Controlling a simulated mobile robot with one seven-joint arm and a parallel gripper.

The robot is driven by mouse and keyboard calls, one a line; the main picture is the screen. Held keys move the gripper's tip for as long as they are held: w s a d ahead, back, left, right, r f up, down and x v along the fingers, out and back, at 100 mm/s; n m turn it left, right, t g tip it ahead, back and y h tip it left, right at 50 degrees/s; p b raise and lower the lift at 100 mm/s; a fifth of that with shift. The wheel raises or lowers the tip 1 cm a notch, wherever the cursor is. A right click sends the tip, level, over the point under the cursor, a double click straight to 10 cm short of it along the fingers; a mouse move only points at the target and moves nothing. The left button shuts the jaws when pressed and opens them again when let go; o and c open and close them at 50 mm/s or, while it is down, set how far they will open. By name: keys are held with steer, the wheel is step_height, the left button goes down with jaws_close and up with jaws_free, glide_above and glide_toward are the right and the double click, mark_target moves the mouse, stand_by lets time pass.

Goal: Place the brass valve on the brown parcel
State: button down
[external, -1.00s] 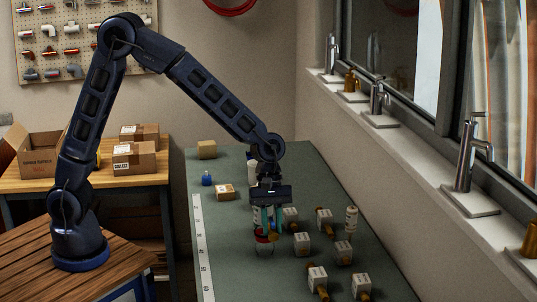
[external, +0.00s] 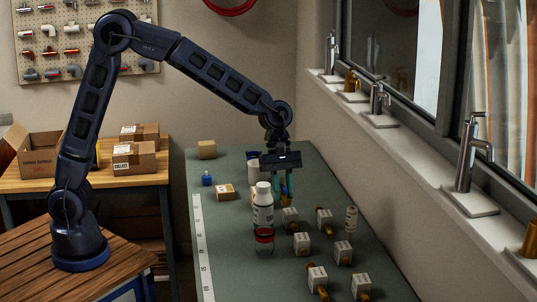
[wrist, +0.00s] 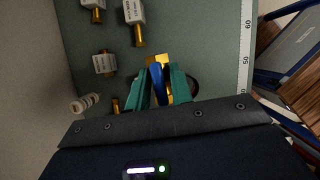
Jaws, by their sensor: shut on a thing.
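My gripper (external: 284,192) has teal fingers and hangs over the green bench, just right of a white bottle. In the wrist view my gripper (wrist: 160,88) is shut on the brass valve (wrist: 158,61), whose blue handle shows between the fingers. In the external view only a small brass patch of the valve (external: 286,199) shows; the rest is hidden. A plain brown parcel (external: 207,149) sits at the far left end of the bench. A smaller brown box with a white label (external: 225,191) lies nearer, left of the gripper.
A white bottle (external: 263,211) and a red-banded jar (external: 264,240) stand near the gripper. Several white-labelled brass fittings (external: 302,244) cover the bench's near right. A blue item (external: 207,179) stands at the left. A white ruler strip (external: 201,245) runs along the left edge.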

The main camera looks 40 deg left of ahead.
steer(key=w+a+r+n+t, duration=0.15)
steer(key=w+a, duration=0.25)
steer(key=w, duration=0.4)
steer(key=w+a+n, duration=0.2)
steer(key=w+a, duration=0.2)
steer(key=w, duration=0.4)
steer(key=w+a+r+n, duration=0.15)
steer(key=w+a, duration=0.25)
steer(key=w, duration=0.4)
steer(key=w+a+n+t+h, duration=0.15)
steer(key=w+a+n, duration=0.25)
steer(key=w+a, duration=1.15)
step_height(320, 180, up, 3)
steer(key=n+t+y, duration=0.2)
steer(key=n+t, duration=0.1)
steer(key=n, duration=0.5)
glide_above(210, 142)
steer(key=s, duration=0.1)
steer(key=f, duration=1.3)
steer(key=a+f, duration=0.1)
steer(key=f, duration=0.5)
steer(key=shift+s+f, duration=0.15)
steer(key=shift+f, duration=0.1)
steer(key=shift+f, duration=0.1)
steer(key=c, duration=1.2)
jaws_free()
steer(key=shift+c, duration=0.2)
